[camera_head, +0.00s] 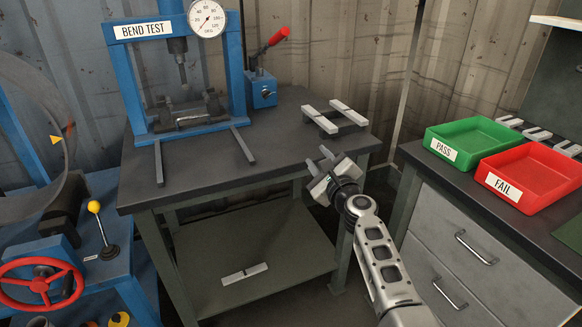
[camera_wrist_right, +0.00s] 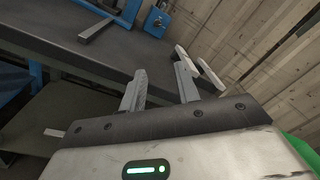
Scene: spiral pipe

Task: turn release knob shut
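The release knob (camera_head: 266,93) is a small dark knob on the front of the blue pump box (camera_head: 258,78). A red-handled lever (camera_head: 277,37) rises from this box, beside the bend-test press. In the right wrist view the blue box (camera_wrist_right: 153,22) is small at the top, with a dark spot, the knob (camera_wrist_right: 158,21), on it. My right gripper (camera_head: 318,159) is at the front right edge of the bench, well short of the knob and apart from it. Its fingers (camera_wrist_right: 160,85) stand apart with nothing between them. My left gripper is out of view.
The blue press (camera_head: 131,72) with a dial gauge stands on the dark bench (camera_head: 205,162). Light bars (camera_head: 335,117) lie at the bench's right back. Green PASS (camera_head: 470,128) and red FAIL (camera_head: 505,193) trays sit on the right cabinet. The bench's middle is clear.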

